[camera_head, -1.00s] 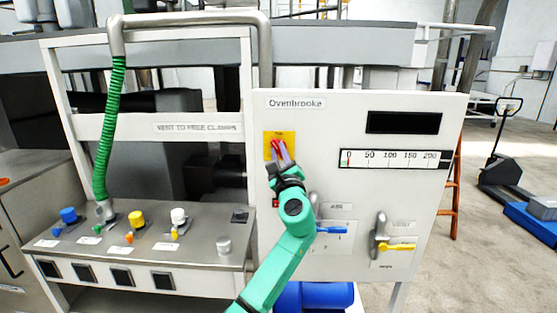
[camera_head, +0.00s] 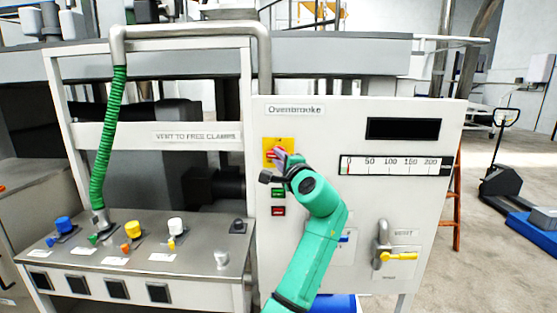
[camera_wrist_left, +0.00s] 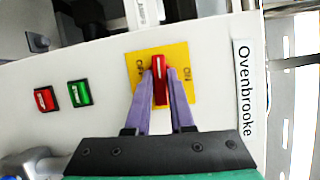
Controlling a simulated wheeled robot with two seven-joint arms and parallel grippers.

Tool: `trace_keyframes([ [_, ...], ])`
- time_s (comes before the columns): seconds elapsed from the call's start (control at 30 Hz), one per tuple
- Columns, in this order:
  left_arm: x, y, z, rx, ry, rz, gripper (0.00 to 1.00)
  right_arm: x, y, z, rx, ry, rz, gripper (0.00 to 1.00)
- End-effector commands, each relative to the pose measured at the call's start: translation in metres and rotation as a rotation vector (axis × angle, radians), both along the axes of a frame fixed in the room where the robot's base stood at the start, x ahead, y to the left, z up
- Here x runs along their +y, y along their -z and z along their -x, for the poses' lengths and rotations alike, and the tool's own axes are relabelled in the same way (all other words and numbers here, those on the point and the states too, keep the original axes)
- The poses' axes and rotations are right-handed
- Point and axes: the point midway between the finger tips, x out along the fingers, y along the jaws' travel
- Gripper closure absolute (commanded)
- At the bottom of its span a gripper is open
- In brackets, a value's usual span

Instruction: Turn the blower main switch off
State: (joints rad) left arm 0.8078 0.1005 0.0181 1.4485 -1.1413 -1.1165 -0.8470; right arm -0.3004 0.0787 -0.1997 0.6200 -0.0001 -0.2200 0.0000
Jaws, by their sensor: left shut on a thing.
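The blower main switch is a red rotary handle (camera_head: 272,156) on a yellow plate (camera_head: 286,142), on the upper left of the white Ovenbrooke panel. My left gripper (camera_head: 280,155) reaches it from the lower right and partly hides it. In the left wrist view, the purple fingers of the gripper (camera_wrist_left: 160,75) are shut on the red handle (camera_wrist_left: 160,90), one on each side. The handle stands upright in that view, between the OFF lettering at left and the ON lettering at right of the plate (camera_wrist_left: 177,53). My right gripper is not in view.
Green (camera_head: 278,193) and red (camera_head: 279,211) buttons sit below the switch. A yellow-handled valve (camera_head: 400,257) is at lower right. A gauge strip (camera_head: 395,165) and dark display (camera_head: 403,128) are to the right. A bench with colored knobs (camera_head: 130,229) stands left.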

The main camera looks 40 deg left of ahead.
Motion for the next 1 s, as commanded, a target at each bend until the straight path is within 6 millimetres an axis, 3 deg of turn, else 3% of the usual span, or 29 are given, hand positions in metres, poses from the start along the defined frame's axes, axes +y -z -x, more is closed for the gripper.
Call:
trace_keyframes([
  [0.77,0.0001,0.0009,-0.0002,-0.066,0.000,0.091,1.00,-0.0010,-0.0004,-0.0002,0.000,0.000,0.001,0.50],
  [0.8,0.0001,0.0009,-0.0002,-0.066,0.000,0.091,0.64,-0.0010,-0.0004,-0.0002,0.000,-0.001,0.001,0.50],
  [0.83,0.0000,0.0008,-0.0002,-0.066,0.000,0.091,0.52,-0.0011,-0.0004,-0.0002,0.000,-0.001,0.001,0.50],
  [1.0,0.0001,0.0004,-0.0001,-0.066,0.000,0.089,0.49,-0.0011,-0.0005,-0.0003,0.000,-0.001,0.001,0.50],
])
